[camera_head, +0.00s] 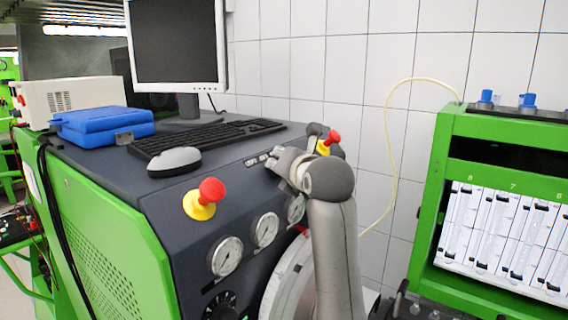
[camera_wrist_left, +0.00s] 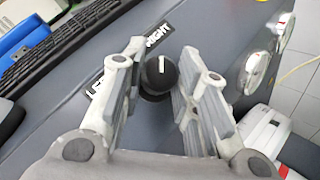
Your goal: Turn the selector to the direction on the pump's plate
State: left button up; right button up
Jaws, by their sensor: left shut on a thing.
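The selector (camera_wrist_left: 158,76) is a round black knob with a white pointer mark, on the dark sloping panel. In the left wrist view its mark points up the picture, between the partly covered "LEFT" label and the "RIGHT" label (camera_wrist_left: 158,36). My left gripper (camera_head: 283,165) is at the panel, its fingers on both sides of the knob and shut on it; it also shows in the left wrist view (camera_wrist_left: 160,90). In the head view the gripper hides the selector. I cannot make out the pump's plate in either view. My right gripper is not in view.
A red-and-yellow emergency button (camera_head: 204,199) stands left of my gripper, and a second (camera_head: 327,143) is just right of it. Gauges (camera_head: 226,257) line the panel's lower face. A keyboard (camera_head: 205,136), mouse (camera_head: 174,162) and blue case (camera_head: 102,125) lie on top.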

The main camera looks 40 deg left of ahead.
pick_arm(q)
jog(key=shift+r, duration=0.1)
dwell(0.4)
jog(key=o, duration=1)
notch_tip(320, 180, up, 10)
jog(key=shift+w, duration=0.15)
